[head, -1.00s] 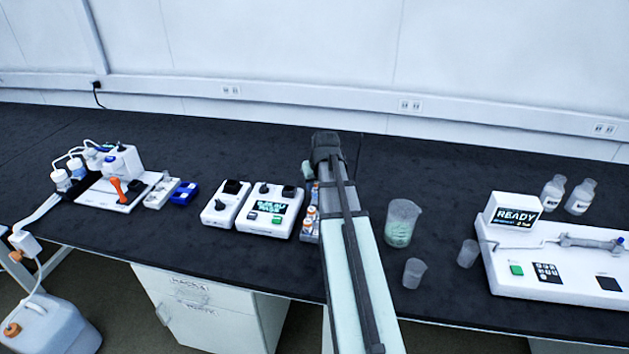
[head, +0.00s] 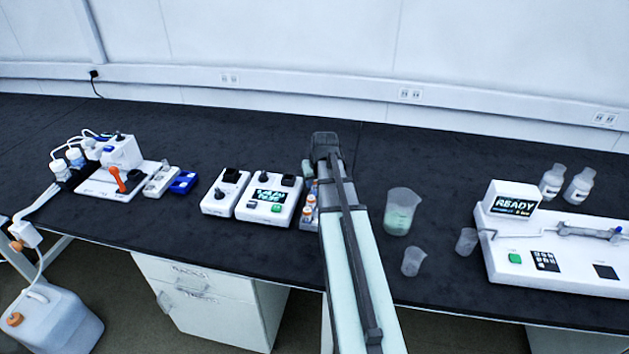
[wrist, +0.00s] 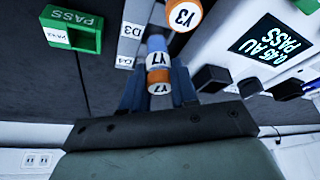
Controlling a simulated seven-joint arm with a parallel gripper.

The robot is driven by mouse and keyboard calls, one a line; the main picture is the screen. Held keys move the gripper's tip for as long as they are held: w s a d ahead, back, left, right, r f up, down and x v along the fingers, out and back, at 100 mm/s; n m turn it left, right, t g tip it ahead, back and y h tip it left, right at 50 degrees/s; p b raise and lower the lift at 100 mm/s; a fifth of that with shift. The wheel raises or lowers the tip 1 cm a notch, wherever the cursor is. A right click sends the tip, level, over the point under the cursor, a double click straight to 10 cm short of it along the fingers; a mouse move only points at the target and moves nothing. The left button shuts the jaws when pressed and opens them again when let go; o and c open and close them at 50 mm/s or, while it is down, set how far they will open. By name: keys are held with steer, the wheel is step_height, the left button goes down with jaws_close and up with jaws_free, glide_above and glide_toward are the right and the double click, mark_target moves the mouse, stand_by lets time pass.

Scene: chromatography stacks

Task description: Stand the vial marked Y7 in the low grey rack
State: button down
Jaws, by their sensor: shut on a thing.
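The vial marked Y7 (wrist: 158,76), with an orange cap and dark lettering, is between the two fingers of my gripper (wrist: 157,88) in the wrist view. My gripper is shut on it. A grey rack (wrist: 132,32) with labels D3 and D4 lies just beyond the vial; I cannot tell whether the vial touches it. Another orange-capped vial, Y3 (wrist: 184,14), is close by at the top. In the head view my arm hides the gripper tips and Y7, and only the rack's left edge (head: 303,222) shows beside several orange-capped vials (head: 309,205).
A green PASS tray (wrist: 88,37) is left of the rack in the wrist view. A white reader with a PASS screen (head: 268,202) stands close on the rack's left. A beaker (head: 401,211) and small cups (head: 413,262) stand right of my arm.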

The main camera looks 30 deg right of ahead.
steer(key=shift+f, duration=1.4)
stand_by(0.9)
steer(key=c, duration=0.8)
jaws_free()
steer(key=shift+r, duration=0.1)
steer(key=shift+r, duration=3.9)
